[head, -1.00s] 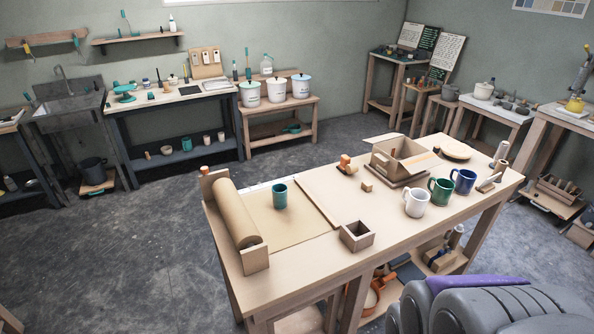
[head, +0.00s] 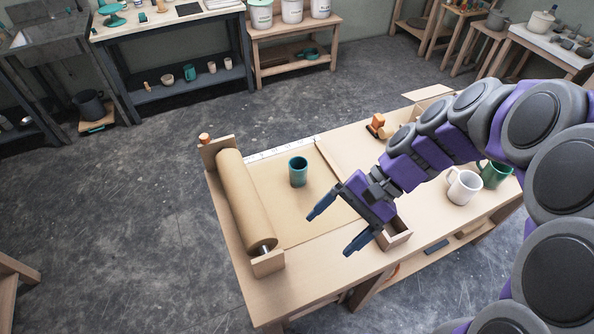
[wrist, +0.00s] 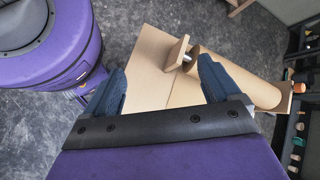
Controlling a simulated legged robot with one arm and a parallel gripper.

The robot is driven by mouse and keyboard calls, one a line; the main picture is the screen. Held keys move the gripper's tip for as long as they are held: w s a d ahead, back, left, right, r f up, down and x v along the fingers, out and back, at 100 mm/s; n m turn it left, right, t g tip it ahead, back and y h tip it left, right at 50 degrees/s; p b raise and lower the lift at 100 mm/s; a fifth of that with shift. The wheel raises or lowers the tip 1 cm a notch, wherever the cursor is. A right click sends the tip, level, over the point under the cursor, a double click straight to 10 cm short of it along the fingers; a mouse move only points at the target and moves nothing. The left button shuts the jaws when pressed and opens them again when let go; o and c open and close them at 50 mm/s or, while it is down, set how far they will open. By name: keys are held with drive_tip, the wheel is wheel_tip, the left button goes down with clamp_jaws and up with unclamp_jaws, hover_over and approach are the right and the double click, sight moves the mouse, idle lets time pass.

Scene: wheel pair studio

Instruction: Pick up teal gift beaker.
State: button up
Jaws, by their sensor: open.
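The teal gift beaker (head: 298,172) stands upright on the brown paper sheet on the wooden table (head: 300,265), in the head view. My gripper (head: 334,232) is open and empty. In the head view it appears in front of the beaker and a little to its right, apart from it. In the wrist view my gripper's two fingers (wrist: 158,88) are spread, with part of the table between and beyond them. I cannot make out the beaker in the wrist view.
A brown paper roll (head: 245,203) on a wooden holder stands left of the beaker. A small open wooden box (head: 397,234) is partly hidden behind my gripper. A white mug (head: 463,187) and a green mug (head: 494,174) stand at the right. Bare floor lies left of the table.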

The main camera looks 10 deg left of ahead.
drive_tip(key=w+a+f+m+y+p, duration=0.1)
drive_tip(key=w+a+f+m+y, duration=0.15)
drive_tip(key=w, duration=0.55)
drive_tip(key=w+a+f+m+y+p, duration=0.1)
drive_tip(key=w+a+m+y, duration=0.25)
drive_tip(key=w, duration=0.45)
drive_tip(key=w+d+f+m+t+y, duration=0.1)
drive_tip(key=w+d+f+m+t, duration=0.1)
drive_tip(key=w+f+m, duration=0.1)
drive_tip(key=w+d+f+m+t+y+p, duration=0.1)
drive_tip(key=w+d+f+m+y, duration=0.1)
drive_tip(key=w+f, duration=0.3)
drive_tip(key=w+d+f+m+t+y+p, duration=0.1)
drive_tip(key=w+d+f+m+t+y, duration=0.1)
drive_tip(key=f, duration=0.5)
drive_tip(key=shift+w+d+f+m+t, duration=0.2)
drive_tip(key=shift+w+d+m+t, duration=0.1)
drive_tip(key=shift+w+d+m, duration=0.7)
drive_tip(key=b, duration=0.2)
hover_over(308, 182)
drive_tip(key=shift+s+a+r+b, duration=0.15)
drive_tip(key=shift+a+b, duration=0.3)
drive_tip(key=shift+a, duration=0.85)
drive_tip(key=shift+s+a+b, duration=0.15)
drive_tip(key=shift+a+b, duration=0.25)
drive_tip(key=shift+a, duration=0.9)
drive_tip(key=shift+d, duration=0.1)
drive_tip(key=c, duration=1.2)
